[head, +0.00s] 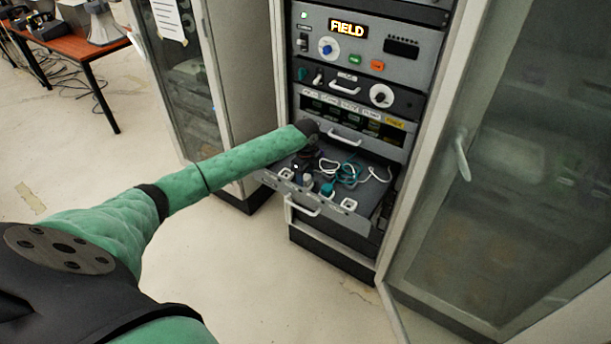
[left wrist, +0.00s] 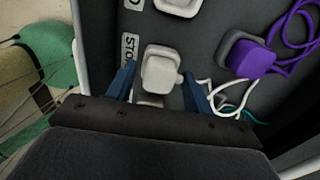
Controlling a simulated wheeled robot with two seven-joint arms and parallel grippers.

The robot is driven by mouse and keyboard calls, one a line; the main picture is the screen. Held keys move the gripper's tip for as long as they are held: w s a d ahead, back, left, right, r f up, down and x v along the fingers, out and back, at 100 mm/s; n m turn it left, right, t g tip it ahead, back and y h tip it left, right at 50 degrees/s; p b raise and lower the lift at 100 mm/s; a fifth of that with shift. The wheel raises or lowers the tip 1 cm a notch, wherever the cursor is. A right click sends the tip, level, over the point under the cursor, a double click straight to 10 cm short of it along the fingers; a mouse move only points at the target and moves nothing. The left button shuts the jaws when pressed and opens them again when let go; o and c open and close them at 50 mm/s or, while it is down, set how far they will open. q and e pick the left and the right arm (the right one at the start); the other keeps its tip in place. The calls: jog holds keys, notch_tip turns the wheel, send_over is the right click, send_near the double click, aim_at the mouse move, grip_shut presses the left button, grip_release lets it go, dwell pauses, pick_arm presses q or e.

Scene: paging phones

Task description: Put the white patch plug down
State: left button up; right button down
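The white patch plug (left wrist: 161,72) sits at a position beside a "STO" label in the left wrist view. My left gripper (left wrist: 160,84) has its two blue fingers on either side of the plug, with gaps visible, so it is open. A white cord (left wrist: 222,90) shows to the right of the plug. In the head view my left arm reaches into the open drawer (head: 312,204), and my dark left gripper (head: 306,160) hides part of what lies below it. My right gripper is not in view.
A purple plug (left wrist: 254,57) with its cord is to the right, and another white block (left wrist: 179,6) is at the top edge. Teal cable (head: 348,173) and white cable (head: 381,175) loop in the drawer. An open glass door (head: 520,150) stands at the right.

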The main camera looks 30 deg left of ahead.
aim_at(305, 176)
pick_arm(q)
jog(key=shift+r, duration=0.15)
jog(key=shift+r, duration=0.2)
notch_tip(305, 176, up, 6)
jog(key=b, duration=0.2)
jog(key=shift+f+b, duration=0.15)
jog(key=shift+b, duration=0.15)
notch_tip(305, 176, up, 6)
jog(key=b, duration=0.1)
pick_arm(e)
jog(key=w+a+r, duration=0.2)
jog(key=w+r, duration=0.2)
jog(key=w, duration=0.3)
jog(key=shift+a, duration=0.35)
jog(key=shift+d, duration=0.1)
